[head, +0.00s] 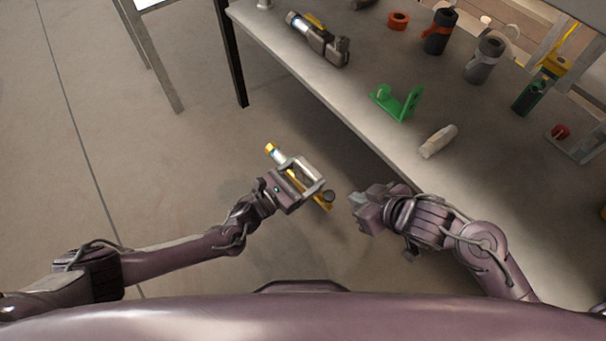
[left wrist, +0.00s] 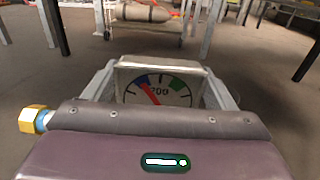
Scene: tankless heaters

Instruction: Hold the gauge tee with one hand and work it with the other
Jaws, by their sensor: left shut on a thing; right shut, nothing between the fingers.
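The gauge tee is held in my left gripper (head: 314,176), in front of the table's edge and above the floor. In the head view its metal tube with a brass end (head: 271,149) points up and left, and a yellow part and a dark round knob (head: 328,196) show at the lower right. In the left wrist view the gauge's dial face (left wrist: 158,90), with green, blue and red marks and a red needle, sits between the fingers. A brass hex end (left wrist: 32,120) sticks out at left. My right gripper (head: 357,200) is shut and empty, a little right of the tee and apart from it.
The grey table (head: 365,135) runs diagonally at the right. On it are a green bracket (head: 398,102), a pale cylinder (head: 438,141), a drill-like tool (head: 318,40), an orange ring (head: 398,20) and dark canisters (head: 440,31). The floor at left is clear.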

